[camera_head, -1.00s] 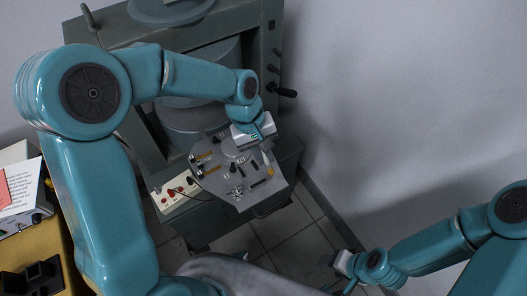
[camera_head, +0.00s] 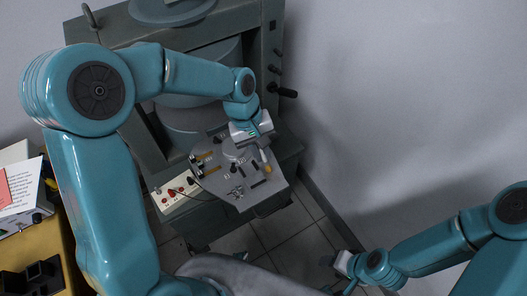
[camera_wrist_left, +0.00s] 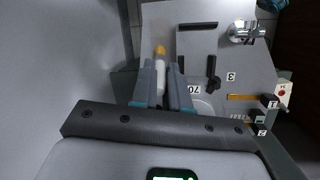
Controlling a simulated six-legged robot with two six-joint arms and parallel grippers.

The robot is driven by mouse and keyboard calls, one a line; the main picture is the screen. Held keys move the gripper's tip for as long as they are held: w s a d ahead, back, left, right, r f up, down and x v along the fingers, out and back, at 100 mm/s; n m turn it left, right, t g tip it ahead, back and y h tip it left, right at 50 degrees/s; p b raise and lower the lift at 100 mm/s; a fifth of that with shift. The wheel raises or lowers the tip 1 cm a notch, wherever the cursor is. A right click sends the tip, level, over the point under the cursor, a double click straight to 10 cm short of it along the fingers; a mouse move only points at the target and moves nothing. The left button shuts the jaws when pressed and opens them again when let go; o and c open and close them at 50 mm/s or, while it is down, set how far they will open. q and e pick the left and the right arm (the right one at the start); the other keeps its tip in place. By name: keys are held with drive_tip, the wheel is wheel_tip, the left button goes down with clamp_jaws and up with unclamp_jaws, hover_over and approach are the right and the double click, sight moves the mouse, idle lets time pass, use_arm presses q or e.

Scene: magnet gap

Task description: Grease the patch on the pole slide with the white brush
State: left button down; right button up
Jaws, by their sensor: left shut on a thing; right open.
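My left gripper (camera_head: 258,138) is over the far right part of a grey plate (camera_head: 215,186) in front of the magnet. It is shut on the white brush (camera_wrist_left: 160,76), whose orange tip (camera_wrist_left: 160,50) points away from the wrist. The brush also shows in the head view (camera_head: 264,157). The plate carries two amber strips with black ends, strip 1 (camera_wrist_left: 241,97) and strip 2 (camera_wrist_left: 238,116), and a black handle (camera_wrist_left: 213,74) marked 3. I cannot tell which part is the pole slide or its patch. My right gripper (camera_head: 336,262) is open, low at the right, away from the plate.
The magnet frame (camera_head: 155,140) rises behind the plate. A white panel with red knobs (camera_head: 175,193) stands at the plate's left. Small tools (camera_head: 236,192) and black slots lie on the plate. A silver fitting (camera_wrist_left: 247,32) stands on it too. Floor is free at the right.

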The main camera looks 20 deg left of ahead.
use_arm(q)
drive_tip(key=shift+w+a, duration=0.25)
drive_tip(key=shift+a, duration=0.1)
drive_tip(key=shift+s+d, duration=0.15)
drive_tip(key=shift+d, duration=0.05)
drive_tip(key=shift+s+d, duration=0.6)
drive_tip(key=shift+d, duration=0.1)
drive_tip(key=shift+d, duration=0.1)
drive_tip(key=shift+s+d, duration=0.65)
drive_tip(key=shift+d, duration=0.15)
drive_tip(key=shift+w+a, duration=0.1)
drive_tip(key=shift+a, duration=0.05)
drive_tip(key=shift+w+a+f, duration=0.1)
drive_tip(key=shift+w+a, duration=0.5)
drive_tip(key=shift+a, duration=0.15)
